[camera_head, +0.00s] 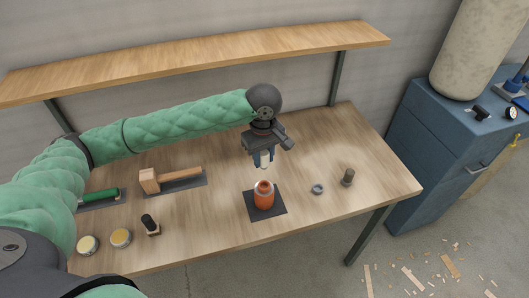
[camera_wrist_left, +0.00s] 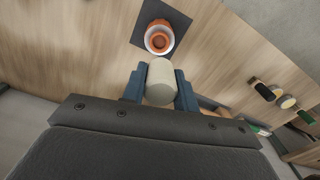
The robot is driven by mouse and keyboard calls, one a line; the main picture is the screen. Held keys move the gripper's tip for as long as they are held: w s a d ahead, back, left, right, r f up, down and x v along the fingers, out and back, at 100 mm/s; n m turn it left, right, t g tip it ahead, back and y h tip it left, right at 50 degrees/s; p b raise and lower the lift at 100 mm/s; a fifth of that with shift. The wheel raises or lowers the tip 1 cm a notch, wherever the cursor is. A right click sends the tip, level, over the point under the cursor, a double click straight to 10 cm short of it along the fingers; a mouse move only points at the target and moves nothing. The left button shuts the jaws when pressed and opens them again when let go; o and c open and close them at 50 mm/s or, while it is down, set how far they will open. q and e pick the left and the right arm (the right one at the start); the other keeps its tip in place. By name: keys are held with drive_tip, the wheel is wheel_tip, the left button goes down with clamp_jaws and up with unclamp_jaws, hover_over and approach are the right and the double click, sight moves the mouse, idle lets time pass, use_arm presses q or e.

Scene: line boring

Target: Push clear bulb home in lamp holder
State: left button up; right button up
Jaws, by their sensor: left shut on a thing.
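The lamp holder (camera_head: 264,196) is an orange, jar-shaped piece with an open top, upright on a dark square mat (camera_head: 280,209). In the left wrist view the holder (camera_wrist_left: 159,37) shows from above, with a pale ring inside its rim. My left gripper (camera_head: 263,161) points down above the holder. Its blue fingers are shut on a pale, whitish cylinder, taken to be the bulb (camera_wrist_left: 160,82); it looks cream rather than clear. The bulb (camera_head: 265,158) is above the holder and apart from it; its lower end is hard to make out. My right gripper is out of view.
A grey ring (camera_head: 317,188) and a small dark cylinder (camera_head: 348,177) stand right of the mat. A wooden mallet (camera_head: 170,180), a green-handled tool (camera_head: 98,196), a dark-topped stamp-like piece (camera_head: 150,224) and two round tins (camera_head: 121,238) lie left. A shelf (camera_head: 200,59) runs behind.

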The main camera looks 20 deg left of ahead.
use_arm(q)
drive_tip(key=shift+w+p, duration=0.2)
drive_tip(key=shift+p, duration=0.35)
drive_tip(key=shift+s+f, duration=0.2)
drive_tip(key=shift+f, duration=0.75)
wheel_tip(320, 180, down, 2)
drive_tip(key=shift+w+f, duration=0.1)
drive_tip(key=shift+f, duration=1.9)
drive_tip(key=shift+f, duration=1.4)
drive_tip(key=o, duration=1)
drive_tip(key=shift+o, duration=0.2)
drive_tip(key=shift+r, duration=4.05)
